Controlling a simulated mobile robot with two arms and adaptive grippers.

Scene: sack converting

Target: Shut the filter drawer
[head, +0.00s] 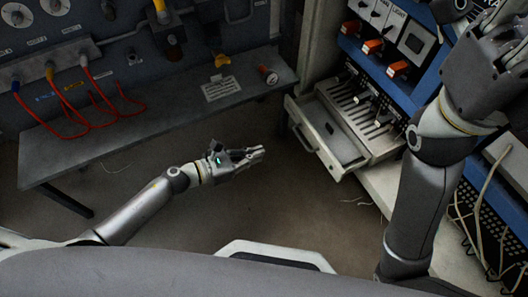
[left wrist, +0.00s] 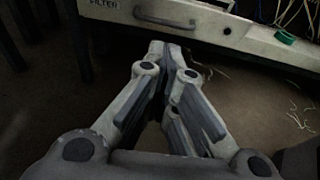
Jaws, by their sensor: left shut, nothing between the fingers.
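The filter drawer (head: 327,158) stands out from the cabinet at the right of the head view, its pale front facing my left gripper. In the left wrist view, the drawer front (left wrist: 235,32) crosses the top, with a "FILTER" label and a grey bar handle (left wrist: 165,18). My left gripper (head: 260,153) is shut and empty, a short way left of the drawer front and apart from it. Its closed fingertips (left wrist: 172,46) point toward the front, just below the handle in the picture. My right gripper (head: 505,50) is raised at the upper right; its fingertips are partly cut off.
A blue panel with orange switches (head: 372,46) rises behind the drawer. The floor between bench and drawer is mostly clear, with loose strands.

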